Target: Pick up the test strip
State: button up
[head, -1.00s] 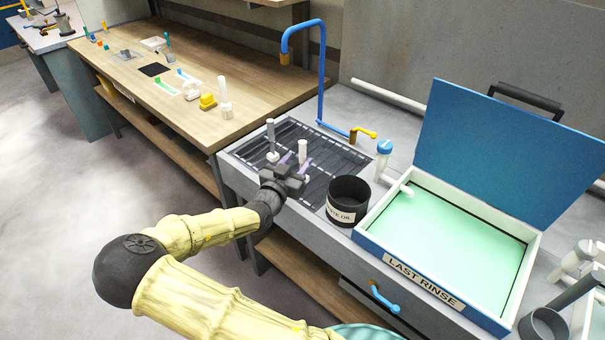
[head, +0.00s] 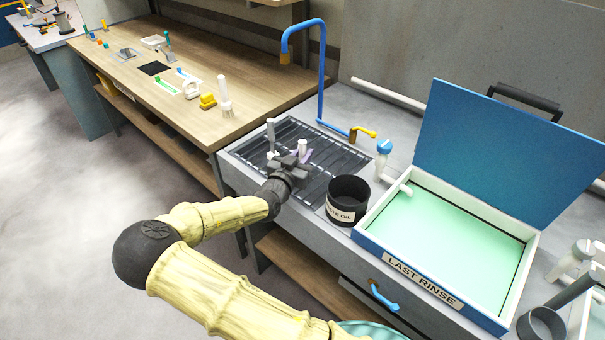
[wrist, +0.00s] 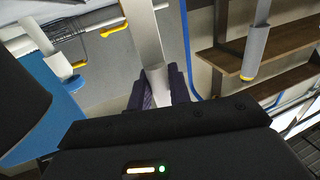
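I cannot make out for certain which thing is the test strip. A pale upright piece (head: 302,147) stands by the fingers of my gripper (head: 291,158), above the dark slatted rack. In the wrist view a long pale flat piece (wrist: 146,32) ends in a white rounded part between the two dark purple fingers (wrist: 161,90). I cannot tell whether the fingers press on it or only stand around it. A grey and white stick (head: 271,136) rises from the rack to the left, apart from my gripper; a grey cylinder shows in the wrist view (wrist: 256,50).
The slatted rack (head: 325,190) lies below my gripper. A black waste oil pot (head: 348,207) and the open LAST RINSE tray (head: 410,268) are to the right. A blue tap (head: 322,75) stands behind. The wooden bench (head: 235,120) holds several small items.

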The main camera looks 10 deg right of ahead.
jog(key=shift+w+a, duration=0.1)
grip_shut()
jog(key=shift+d, duration=0.25)
jog(key=r, duration=1)
jog(key=shift+s+a, duration=0.15)
jog(key=shift+s, duration=0.05)
jog(key=shift+w, duration=0.1)
